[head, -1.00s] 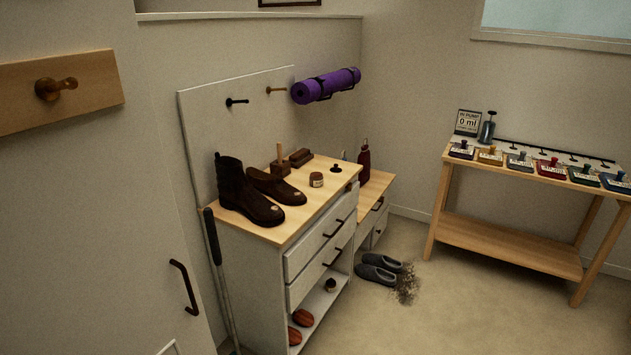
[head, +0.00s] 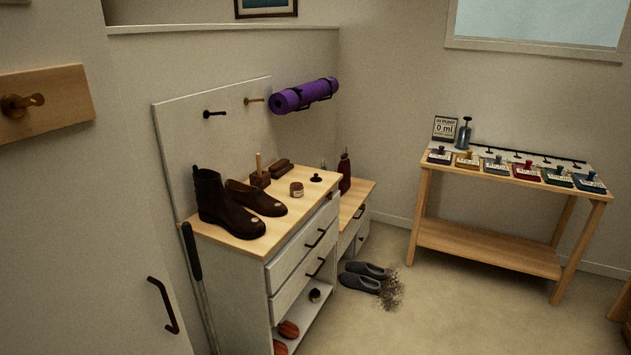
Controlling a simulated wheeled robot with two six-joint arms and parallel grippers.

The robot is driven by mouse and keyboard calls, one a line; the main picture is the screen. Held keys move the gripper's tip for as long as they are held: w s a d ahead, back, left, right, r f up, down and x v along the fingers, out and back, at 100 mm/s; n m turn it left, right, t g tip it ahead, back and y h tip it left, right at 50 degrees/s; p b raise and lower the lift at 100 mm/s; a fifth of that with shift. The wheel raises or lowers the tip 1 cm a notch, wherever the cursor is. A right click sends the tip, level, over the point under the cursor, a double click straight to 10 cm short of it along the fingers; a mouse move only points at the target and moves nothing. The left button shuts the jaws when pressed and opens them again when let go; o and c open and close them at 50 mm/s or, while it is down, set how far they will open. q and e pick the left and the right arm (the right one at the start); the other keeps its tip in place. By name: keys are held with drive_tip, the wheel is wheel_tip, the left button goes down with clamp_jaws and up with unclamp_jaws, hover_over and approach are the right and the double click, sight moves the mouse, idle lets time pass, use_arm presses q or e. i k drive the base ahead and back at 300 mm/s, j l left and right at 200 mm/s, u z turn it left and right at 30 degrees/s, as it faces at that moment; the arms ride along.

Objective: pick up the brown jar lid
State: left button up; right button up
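A small brown jar (head: 297,190) with a pale label stands on the wooden top of the shoe cabinet (head: 262,248). I cannot tell at this size whether a lid sits on it. A small dark round piece with a raised middle (head: 317,178) lies on the same top, just behind and right of the jar. I cannot tell whether it is the brown jar lid. Another small dark round tin (head: 315,295) is on the cabinet's low open shelf. Neither of my grippers shows in the head view.
Brown boots (head: 217,204) and brushes (head: 281,169) share the cabinet top. A lower cabinet with a red bottle (head: 344,172) adjoins it. Grey slippers (head: 362,280) and dirt (head: 391,290) lie on the floor.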

sight(316, 179)
drive_tip(key=i+l+u, duration=0.2)
drive_tip(key=i, duration=0.35)
drive_tip(key=i+l+u, duration=0.2)
drive_tip(key=i, duration=0.3)
drive_tip(key=l, duration=0.1)
